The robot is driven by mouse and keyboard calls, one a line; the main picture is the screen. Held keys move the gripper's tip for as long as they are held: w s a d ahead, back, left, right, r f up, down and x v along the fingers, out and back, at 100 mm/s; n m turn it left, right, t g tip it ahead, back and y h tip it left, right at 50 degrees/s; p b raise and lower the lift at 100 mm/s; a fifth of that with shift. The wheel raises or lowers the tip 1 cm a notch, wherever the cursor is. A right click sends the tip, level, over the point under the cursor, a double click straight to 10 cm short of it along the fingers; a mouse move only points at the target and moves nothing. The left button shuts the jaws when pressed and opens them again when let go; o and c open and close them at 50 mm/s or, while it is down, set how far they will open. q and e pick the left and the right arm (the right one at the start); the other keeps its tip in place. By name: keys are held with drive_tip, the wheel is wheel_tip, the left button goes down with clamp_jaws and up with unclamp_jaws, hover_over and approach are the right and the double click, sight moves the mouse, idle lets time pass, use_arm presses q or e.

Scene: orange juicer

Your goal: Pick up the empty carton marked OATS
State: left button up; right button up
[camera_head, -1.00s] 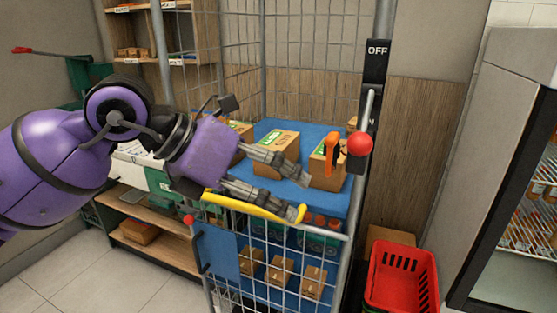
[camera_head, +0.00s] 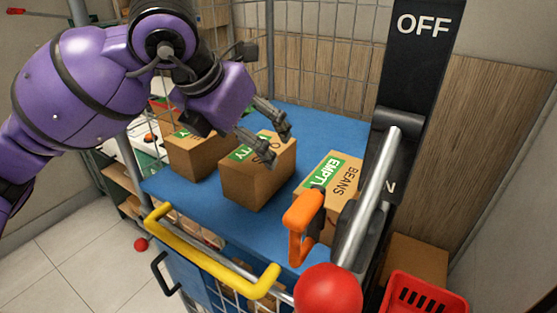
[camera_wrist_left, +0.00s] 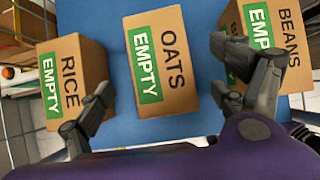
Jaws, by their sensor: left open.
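The OATS carton (camera_head: 256,183) is a brown box with a green EMPTY label, standing on the blue shelf between two similar cartons. In the left wrist view the OATS carton (camera_wrist_left: 168,62) lies ahead of and between my open fingers, with its OATS and EMPTY print readable. My left gripper (camera_head: 277,137) is open and empty, above the OATS carton, its fingers covering part of the carton's top in the head view. In the wrist view my left gripper (camera_wrist_left: 172,92) has one finger near the RICE carton and the other over the BEANS carton. My right gripper is not in view.
The RICE carton (camera_wrist_left: 66,80) is on one side and the BEANS carton (camera_head: 330,180) on the other. Wire mesh closes the cage's back. A yellow handle (camera_head: 205,255), an orange handle (camera_head: 301,222) and a red knob (camera_head: 328,291) stand at the front. Blue shelf (camera_head: 330,125) behind is clear.

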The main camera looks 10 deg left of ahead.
use_arm(q)
drive_tip(key=shift+w+f, duration=0.1)
drive_tip(key=shift+w+d+f, duration=0.15)
drive_tip(key=shift+w+f, duration=0.05)
drive_tip(key=shift+f, duration=0.85)
drive_tip(key=x, duration=0.5)
drive_tip(key=c, duration=1.3)
